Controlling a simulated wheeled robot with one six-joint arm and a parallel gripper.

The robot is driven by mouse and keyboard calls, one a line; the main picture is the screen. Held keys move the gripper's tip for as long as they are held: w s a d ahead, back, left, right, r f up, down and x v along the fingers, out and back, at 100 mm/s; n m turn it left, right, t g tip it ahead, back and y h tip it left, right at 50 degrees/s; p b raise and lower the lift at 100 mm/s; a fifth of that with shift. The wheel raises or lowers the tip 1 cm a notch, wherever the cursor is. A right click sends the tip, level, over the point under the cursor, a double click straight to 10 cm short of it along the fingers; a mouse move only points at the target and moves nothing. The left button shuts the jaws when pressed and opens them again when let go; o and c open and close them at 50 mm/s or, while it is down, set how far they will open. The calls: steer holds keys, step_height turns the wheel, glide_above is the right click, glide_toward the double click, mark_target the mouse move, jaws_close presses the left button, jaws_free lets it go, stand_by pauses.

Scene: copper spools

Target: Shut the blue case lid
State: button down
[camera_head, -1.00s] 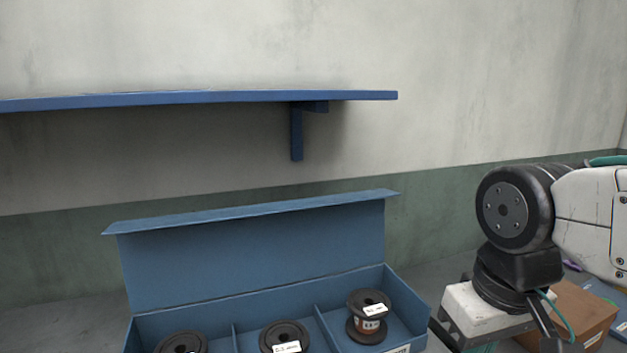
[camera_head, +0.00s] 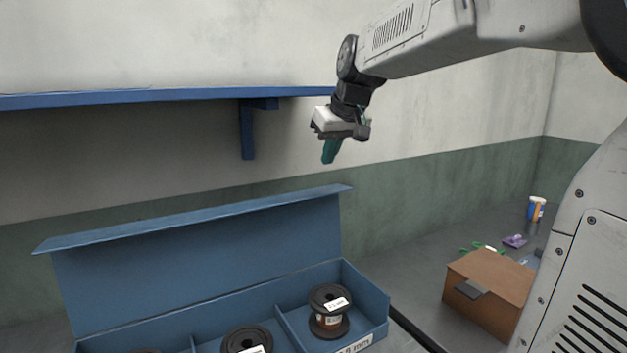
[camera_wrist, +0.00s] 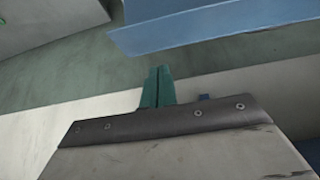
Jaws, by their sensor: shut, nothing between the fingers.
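The blue case (camera_head: 365,310) stands on the surface at lower left, with its lid (camera_head: 200,250) standing open and upright at the back. Its compartments hold black spools; one spool (camera_head: 328,310) with a white label sits in the right compartment, another (camera_head: 247,340) to its left. My gripper (camera_head: 330,151) is shut and empty, with teal fingers pointing down. In the head view it appears above the right end of the lid, apart from it. The wrist view shows the shut fingers (camera_wrist: 157,86) and a blue panel, likely the lid (camera_wrist: 215,28).
A blue shelf (camera_head: 170,97) is fixed to the wall above the case, its bracket (camera_head: 247,130) left of my gripper. A brown cardboard box (camera_head: 490,290) stands at right. Behind it are a purple item (camera_head: 515,241) and a small cup (camera_head: 536,208).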

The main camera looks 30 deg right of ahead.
steer(key=shift+w+d+r, duration=0.2)
steer(key=shift+w+d, duration=0.3)
steer(key=shift+w, duration=0.15)
steer(key=shift+w+d+f, duration=0.1)
steer(key=shift+w+f, duration=0.05)
steer(key=shift+w, duration=0.15)
steer(key=x, duration=0.9)
steer(key=shift+w, duration=0.15)
steer(key=shift+f, duration=0.1)
